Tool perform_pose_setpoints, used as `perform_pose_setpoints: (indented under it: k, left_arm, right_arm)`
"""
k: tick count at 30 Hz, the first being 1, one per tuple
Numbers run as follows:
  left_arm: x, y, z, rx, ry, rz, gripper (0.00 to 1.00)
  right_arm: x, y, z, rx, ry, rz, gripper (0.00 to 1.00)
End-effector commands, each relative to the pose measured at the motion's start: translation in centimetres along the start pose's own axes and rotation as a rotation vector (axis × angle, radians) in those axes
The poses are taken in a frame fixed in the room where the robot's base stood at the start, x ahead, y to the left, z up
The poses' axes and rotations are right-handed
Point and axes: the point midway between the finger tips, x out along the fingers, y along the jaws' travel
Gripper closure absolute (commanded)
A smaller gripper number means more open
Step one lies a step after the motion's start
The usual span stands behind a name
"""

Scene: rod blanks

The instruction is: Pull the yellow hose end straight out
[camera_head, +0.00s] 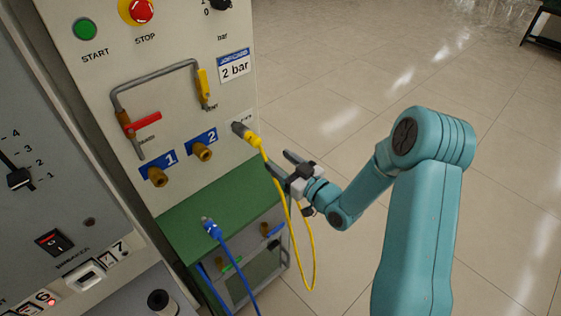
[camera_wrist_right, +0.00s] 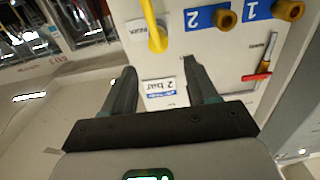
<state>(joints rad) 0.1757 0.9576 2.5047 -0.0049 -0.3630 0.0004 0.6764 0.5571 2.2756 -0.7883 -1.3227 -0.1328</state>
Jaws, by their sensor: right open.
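The yellow hose end (camera_head: 252,138) sits at a grey fitting (camera_head: 239,128) on the panel, at the socket right of port 2. Its yellow hose (camera_head: 312,262) hangs down in a long loop past my right gripper. My right gripper (camera_head: 280,162) is open and empty, to the right of and below the hose end, apart from it. In the wrist view the yellow hose end (camera_wrist_right: 157,40) shows beyond the open fingers (camera_wrist_right: 161,66), roughly between them. The hose runs up out of that picture. My left gripper is in neither view.
Brass ports 1 (camera_head: 157,176) and 2 (camera_head: 203,152) stick out left of the hose end. Above them are a grey pipe (camera_head: 150,77), a red valve handle (camera_head: 143,126) and a yellow one (camera_head: 203,84). A blue hose end (camera_head: 211,228) stands at the green ledge (camera_head: 180,218). Open floor lies right.

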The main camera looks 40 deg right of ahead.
Motion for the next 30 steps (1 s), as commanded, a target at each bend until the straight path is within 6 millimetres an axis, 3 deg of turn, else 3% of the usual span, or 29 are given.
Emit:
perform_pose_setpoints:
  k: [7, 20, 30]
  left_arm:
    - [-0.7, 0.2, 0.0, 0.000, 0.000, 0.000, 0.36]
    - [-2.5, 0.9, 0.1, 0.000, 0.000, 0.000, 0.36]
    - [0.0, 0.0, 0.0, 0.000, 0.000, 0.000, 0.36]
  right_arm:
    - [1.2, 0.4, -0.1, 0.001, -0.003, 0.008, 0.42]
    - [6.9, 0.1, -0.1, 0.001, -0.003, 0.006, 0.42]
    - [10.8, 0.1, 0.4, 0.000, -0.001, 0.007, 0.42]
